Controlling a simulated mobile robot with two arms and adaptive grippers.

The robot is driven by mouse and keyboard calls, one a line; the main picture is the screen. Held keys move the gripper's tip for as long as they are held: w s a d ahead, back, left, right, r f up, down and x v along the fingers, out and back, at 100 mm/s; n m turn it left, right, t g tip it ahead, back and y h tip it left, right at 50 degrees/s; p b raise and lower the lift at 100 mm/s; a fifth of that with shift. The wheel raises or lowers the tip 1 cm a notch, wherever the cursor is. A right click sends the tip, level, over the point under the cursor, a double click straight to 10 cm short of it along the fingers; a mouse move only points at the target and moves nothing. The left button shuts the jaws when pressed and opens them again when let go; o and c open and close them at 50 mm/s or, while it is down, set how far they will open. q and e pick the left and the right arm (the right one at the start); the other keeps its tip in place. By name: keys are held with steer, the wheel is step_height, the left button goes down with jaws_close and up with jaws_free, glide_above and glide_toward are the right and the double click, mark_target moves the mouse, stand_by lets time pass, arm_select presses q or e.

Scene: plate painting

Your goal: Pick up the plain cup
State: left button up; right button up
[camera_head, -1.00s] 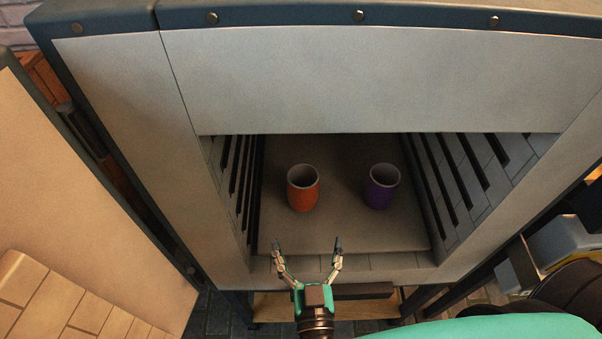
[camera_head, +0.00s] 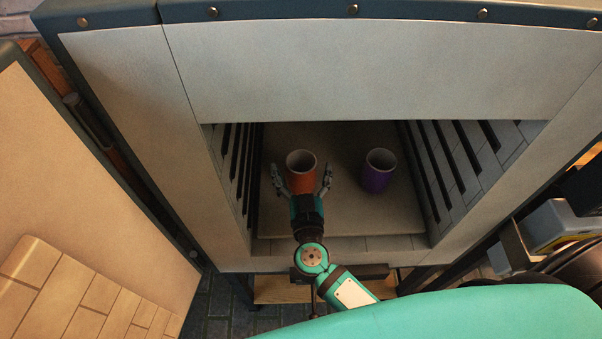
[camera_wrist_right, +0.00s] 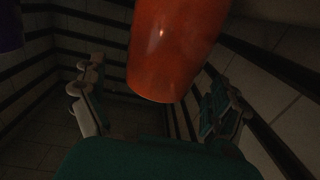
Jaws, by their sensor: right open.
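An orange cup (camera_head: 301,161) stands upright on the shelf inside the kiln, left of centre. A purple cup (camera_head: 377,172) stands upright to its right. Neither shows a pattern. My right gripper (camera_head: 301,174) is open inside the kiln mouth, with one finger on each side of the orange cup. In the right wrist view the orange cup (camera_wrist_right: 172,55) hangs in from the top between the two open fingers (camera_wrist_right: 160,88), and I cannot tell whether they touch it. The purple cup (camera_wrist_right: 10,28) shows partly at the left edge there. My left gripper is out of view.
The kiln shelf (camera_head: 345,220) is bare around the cups. Slotted side walls (camera_head: 455,180) flank it, and the kiln's front panel (camera_head: 350,75) overhangs the opening. The open door (camera_head: 75,190) stands at the left.

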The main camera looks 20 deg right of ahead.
steer(key=shift+x, duration=1.25)
steer(key=c, duration=1.3)
steer(key=shift+c, duration=0.9)
steer(key=shift+r, duration=0.1)
